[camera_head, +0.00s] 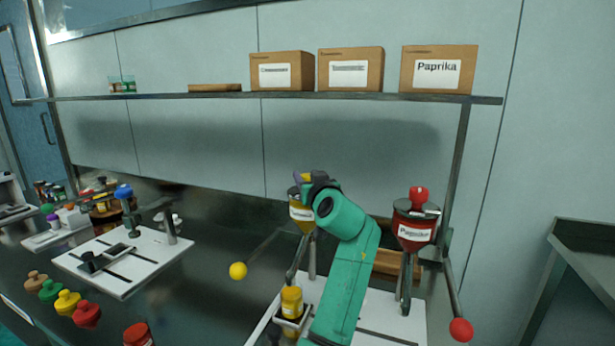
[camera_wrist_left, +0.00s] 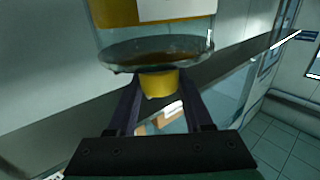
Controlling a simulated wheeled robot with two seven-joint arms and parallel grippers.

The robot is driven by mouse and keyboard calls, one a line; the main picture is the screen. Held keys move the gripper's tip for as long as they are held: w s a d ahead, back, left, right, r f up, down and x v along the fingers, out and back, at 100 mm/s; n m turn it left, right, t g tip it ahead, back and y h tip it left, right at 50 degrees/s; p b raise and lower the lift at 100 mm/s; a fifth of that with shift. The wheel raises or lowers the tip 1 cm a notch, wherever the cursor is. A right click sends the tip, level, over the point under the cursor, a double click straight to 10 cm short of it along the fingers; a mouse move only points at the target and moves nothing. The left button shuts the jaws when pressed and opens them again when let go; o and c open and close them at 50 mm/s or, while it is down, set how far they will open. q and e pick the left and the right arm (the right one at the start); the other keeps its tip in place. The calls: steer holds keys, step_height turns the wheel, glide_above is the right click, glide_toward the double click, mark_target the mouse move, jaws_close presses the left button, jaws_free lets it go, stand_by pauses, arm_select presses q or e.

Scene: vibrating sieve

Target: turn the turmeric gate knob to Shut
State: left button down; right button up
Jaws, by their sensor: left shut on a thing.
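The yellow turmeric hopper (camera_head: 302,216) stands on a stand in the middle of the head view, its label too small to read surely. My left gripper (camera_head: 308,186) reaches its top from above. In the left wrist view the gripper (camera_wrist_left: 159,96) has its fingers on either side of a yellow knob (camera_wrist_left: 158,82), shut on it. The knob sits against the clear rim (camera_wrist_left: 155,50) of the hopper. Any Shut mark is not visible, and my arm hides part of the hopper. My right gripper is not in view.
A yellow jar (camera_head: 291,303) stands below the hopper. A lever with a yellow ball (camera_head: 238,270) sticks out to the left. The paprika hopper (camera_head: 414,228) with a red knob stands to the right, with a red-ball lever (camera_head: 461,330). A shelf (camera_head: 220,97) with boxes runs above.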

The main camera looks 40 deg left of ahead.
arm_select(q)
steer(key=shift+r+m+t+h+p, duration=0.15)
steer(key=shift+m+t+h+p, duration=0.5)
steer(key=shift+m+t+h, duration=0.35)
steer(key=m+t+h+p, duration=0.4)
steer(key=h+p, duration=0.1)
steer(key=shift+s+a+r, duration=0.1)
steer(key=shift+r, duration=0.05)
steer(key=m+t+h+p, duration=0.1)
steer(key=m+h, duration=0.1)
steer(key=h, duration=0.1)
steer(key=shift+f+m+h, duration=0.25)
steer(key=shift+m+h, duration=0.35)
steer(key=shift+h, duration=0.2)
steer(key=shift+f+m+t+h+b, duration=0.1)
steer(key=shift+m+t+h+b, duration=0.25)
steer(key=shift+h, duration=0.35)
steer(key=m+h+b, duration=0.1)
steer(key=h+b, duration=0.1)
steer(key=m+h+b, duration=0.2)
steer(key=h, duration=0.1)
steer(key=shift+f+m, duration=0.15)
steer(key=shift+m, duration=0.1)
steer(key=shift+m+g+h+b, duration=0.95)
steer(key=shift+m+h, duration=0.45)
steer(key=shift+h, duration=0.9)
